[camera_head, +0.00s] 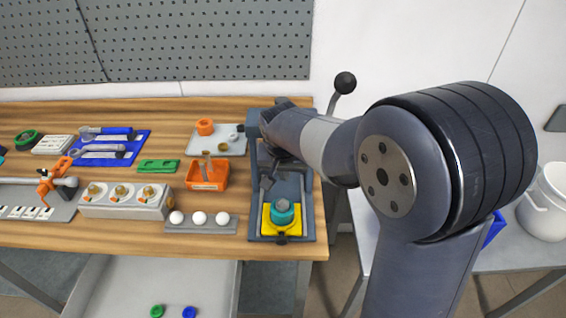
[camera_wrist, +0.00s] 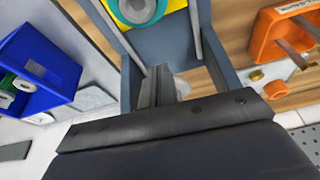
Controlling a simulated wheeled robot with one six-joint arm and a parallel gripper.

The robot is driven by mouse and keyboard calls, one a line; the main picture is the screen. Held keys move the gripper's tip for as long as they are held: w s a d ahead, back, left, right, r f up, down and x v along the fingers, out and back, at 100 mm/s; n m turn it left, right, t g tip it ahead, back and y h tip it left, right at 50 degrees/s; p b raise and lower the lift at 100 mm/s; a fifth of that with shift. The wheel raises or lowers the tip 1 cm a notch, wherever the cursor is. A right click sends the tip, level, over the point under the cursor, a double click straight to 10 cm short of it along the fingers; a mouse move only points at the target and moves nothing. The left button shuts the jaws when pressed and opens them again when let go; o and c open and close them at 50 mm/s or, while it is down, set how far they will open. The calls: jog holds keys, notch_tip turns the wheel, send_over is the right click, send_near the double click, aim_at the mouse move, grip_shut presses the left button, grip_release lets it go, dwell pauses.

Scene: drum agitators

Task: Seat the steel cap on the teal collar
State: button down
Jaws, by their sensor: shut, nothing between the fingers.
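The teal collar (camera_head: 288,218) stands on a yellow block at the front end of a dark grey fixture. It also shows at the top edge of the wrist view (camera_wrist: 157,10), partly cut off. A grey round piece (camera_head: 284,205), which looks like the steel cap, sits at the collar's middle. I cannot tell whether it lies flat or fully down. My gripper (camera_head: 267,184) is shut and empty, over the fixture behind the collar and apart from it. Its fingers (camera_wrist: 165,85) point toward the fixture in the wrist view.
The dark grey fixture (camera_head: 307,228) has raised side rails close around my gripper. An orange caddy (camera_head: 222,181) and a grey strip with white balls (camera_head: 229,227) stand to its left. A ball-topped lever (camera_head: 344,83) rises behind. A blue bin (camera_wrist: 62,55) is at left in the wrist view.

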aim_at(283, 199)
jog(key=shift+x, duration=1.05)
jog(key=shift+s+f, duration=0.15)
jog(key=shift+f, duration=0.15)
jog(key=s, duration=0.1)
jog(key=s+p, duration=0.1)
jog(key=s, duration=0.1)
jog(key=shift+a+r, duration=0.1)
jog(key=shift+a, duration=0.1)
jog(key=shift+s, duration=0.3)
jog(key=shift+s+a+f+b, duration=0.1)
jog(key=shift+s+f+b, duration=0.15)
jog(key=shift+s+b, duration=0.3)
jog(key=shift+s+r, duration=0.15)
jog(key=shift+s, duration=0.2)
